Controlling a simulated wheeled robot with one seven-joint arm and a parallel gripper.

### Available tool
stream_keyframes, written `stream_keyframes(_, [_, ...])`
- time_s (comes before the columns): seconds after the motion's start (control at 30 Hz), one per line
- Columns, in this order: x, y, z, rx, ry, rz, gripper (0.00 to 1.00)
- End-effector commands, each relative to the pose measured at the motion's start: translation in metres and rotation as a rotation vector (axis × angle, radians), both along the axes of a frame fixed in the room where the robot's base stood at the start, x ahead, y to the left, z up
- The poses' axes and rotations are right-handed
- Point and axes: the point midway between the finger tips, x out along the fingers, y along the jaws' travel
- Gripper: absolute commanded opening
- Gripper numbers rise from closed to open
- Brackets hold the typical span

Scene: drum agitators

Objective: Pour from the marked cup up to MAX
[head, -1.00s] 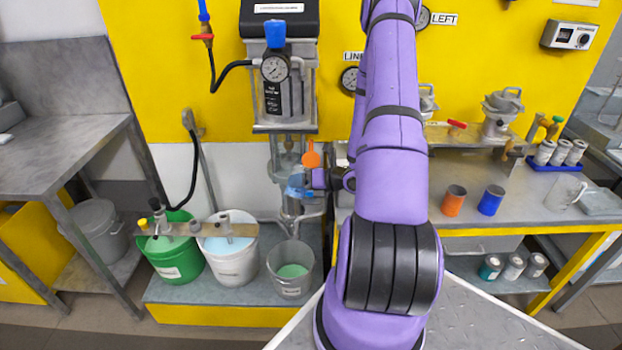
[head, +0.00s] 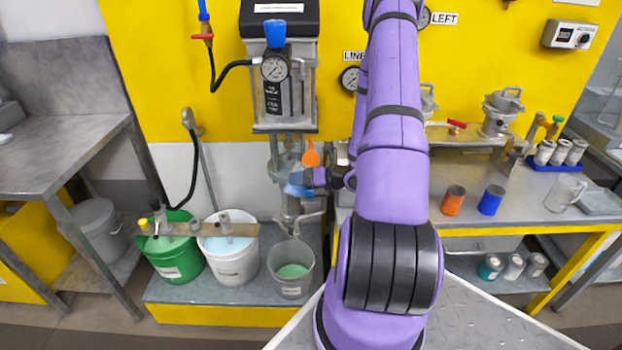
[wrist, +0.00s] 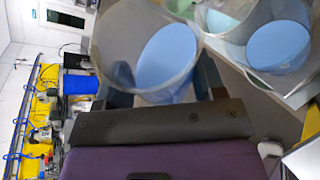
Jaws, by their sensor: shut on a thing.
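My gripper (head: 312,178) is shut on a clear cup (head: 295,188) of blue liquid, beside the steel column and above the grey bucket (head: 291,285). In the wrist view, the clear cup (wrist: 110,50) fills the top middle and its blue liquid (wrist: 167,56) shows as a slanted oval. The cup looks tilted, but I cannot tell how far. I see no stream leaving it. The grey bucket holds green liquid. Another clear cup (head: 566,194) stands on the right bench. No mark or MAX line can be read on either cup.
A green bucket (head: 178,268) and a white bucket (head: 232,270) stand on the low platform under a bar. An orange cup (head: 453,203) and a blue cup (head: 490,203) stand on the right bench. The steel column with a gauge (head: 275,68) is close behind my gripper.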

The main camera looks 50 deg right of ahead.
Motion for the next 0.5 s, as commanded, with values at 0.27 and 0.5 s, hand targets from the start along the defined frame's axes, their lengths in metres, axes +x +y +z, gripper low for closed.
stream_keyframes(0.27, [0.0002, -0.0006, 0.0012, 0.016, 0.003, -0.001, 0.35])
stream_keyframes(0.5, [0.0002, -0.0008, 0.002, 0.031, 0.006, 0.0, 0.35])
